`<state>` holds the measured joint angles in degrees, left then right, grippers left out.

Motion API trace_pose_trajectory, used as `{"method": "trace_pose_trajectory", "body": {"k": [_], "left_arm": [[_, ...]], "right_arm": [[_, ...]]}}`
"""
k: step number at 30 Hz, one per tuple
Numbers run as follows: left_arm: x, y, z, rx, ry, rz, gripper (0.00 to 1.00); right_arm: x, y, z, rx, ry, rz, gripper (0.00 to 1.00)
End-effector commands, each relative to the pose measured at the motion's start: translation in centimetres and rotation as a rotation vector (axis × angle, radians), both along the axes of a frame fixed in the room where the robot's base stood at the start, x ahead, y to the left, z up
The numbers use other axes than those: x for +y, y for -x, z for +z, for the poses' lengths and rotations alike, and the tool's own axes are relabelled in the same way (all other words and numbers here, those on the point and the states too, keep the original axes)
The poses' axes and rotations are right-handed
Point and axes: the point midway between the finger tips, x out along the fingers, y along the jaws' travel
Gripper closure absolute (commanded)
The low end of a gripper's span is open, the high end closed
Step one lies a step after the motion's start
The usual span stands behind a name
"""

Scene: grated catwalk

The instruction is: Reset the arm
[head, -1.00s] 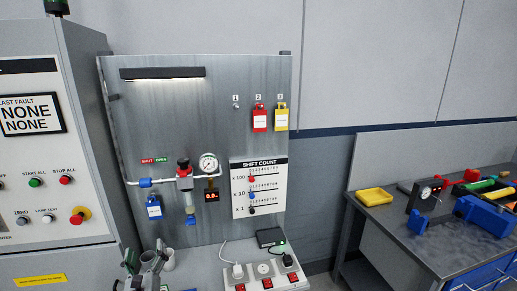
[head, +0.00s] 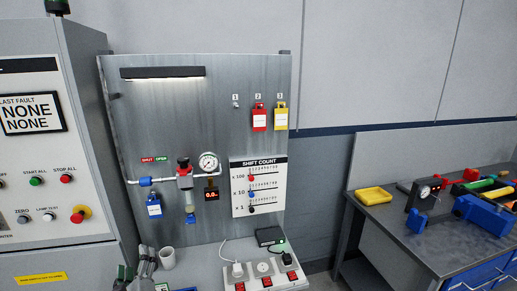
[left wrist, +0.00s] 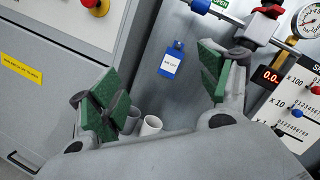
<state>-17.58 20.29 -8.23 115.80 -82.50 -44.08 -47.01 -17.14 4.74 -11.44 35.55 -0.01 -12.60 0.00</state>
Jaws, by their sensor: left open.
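My left gripper (head: 135,270) shows at the bottom left of the head view, low in front of the grey panel's ledge. In the left wrist view its two fingers with green pads (left wrist: 158,86) stand wide apart with nothing between them held. Behind the fingers, a white cup (left wrist: 151,124) and a grey cup beside it show partly; the white cup (head: 167,258) stands on the ledge in the head view. My right gripper is in neither view.
The panel (head: 220,110) carries a blue tag (head: 154,206), a valve pipe with a gauge (head: 208,162), and red (head: 259,118) and yellow (head: 281,117) tags. A control cabinet (head: 95,150) stands left. A socket strip (head: 264,268) lies right of the cup. A workbench (head: 380,225) with tools stands right.

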Motion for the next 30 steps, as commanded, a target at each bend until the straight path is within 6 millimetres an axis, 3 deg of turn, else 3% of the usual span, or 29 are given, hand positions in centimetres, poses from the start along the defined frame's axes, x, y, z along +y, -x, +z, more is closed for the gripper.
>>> {"method": "trace_pose_trajectory", "body": {"k": [9, 16, 23, 30], "left_arm": [[1.1, 3.5, -3.3, -0.037, 0.484, 0.117, 0.22], [0.6, 6.4, -6.3, -0.047, 0.829, 0.226, 0.22], [-1.2, 9.5, -9.4, -0.038, 1.153, 0.355, 0.22], [-4.4, 13.1, -12.1, -0.003, 1.468, 0.511, 0.22]], "right_arm": [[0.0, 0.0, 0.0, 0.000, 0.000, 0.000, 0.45], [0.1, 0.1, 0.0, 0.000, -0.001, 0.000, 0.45], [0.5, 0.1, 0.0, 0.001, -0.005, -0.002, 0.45], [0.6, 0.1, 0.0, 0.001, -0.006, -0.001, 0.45]]}}
